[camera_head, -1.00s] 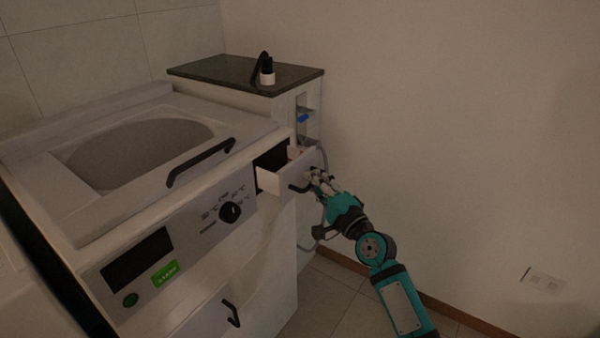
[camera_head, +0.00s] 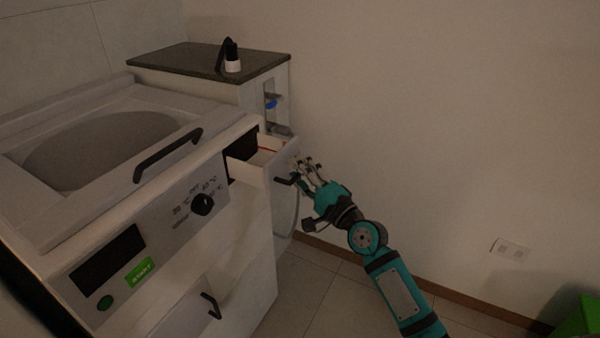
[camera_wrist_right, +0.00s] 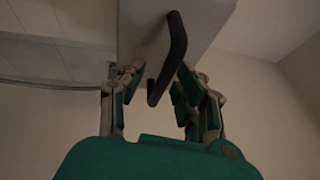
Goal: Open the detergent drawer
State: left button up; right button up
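The detergent drawer (camera_head: 281,165) sticks out of the washing machine's upper right front, with its inside visible from above. Its black bar handle (camera_head: 286,181) is on the drawer front. My right gripper (camera_head: 308,170) is just right of the handle, its fingers spread apart. In the right wrist view, the black handle (camera_wrist_right: 176,45) hangs from the pale drawer front (camera_wrist_right: 145,22) and reaches between the open fingers of the gripper (camera_wrist_right: 158,95). Neither finger side is visibly closed on it. My left gripper is not in view.
The washing machine's control panel (camera_head: 165,222) has a knob (camera_head: 202,204) and a green start button label (camera_head: 140,271). A dark-topped cabinet (camera_head: 205,62) stands behind, with a black-and-white item (camera_head: 232,58) on it. A green object (camera_head: 580,318) is at lower right. Floor right of the machine looks clear.

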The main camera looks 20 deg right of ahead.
jog(key=v, duration=1.2)
dwell(0.3)
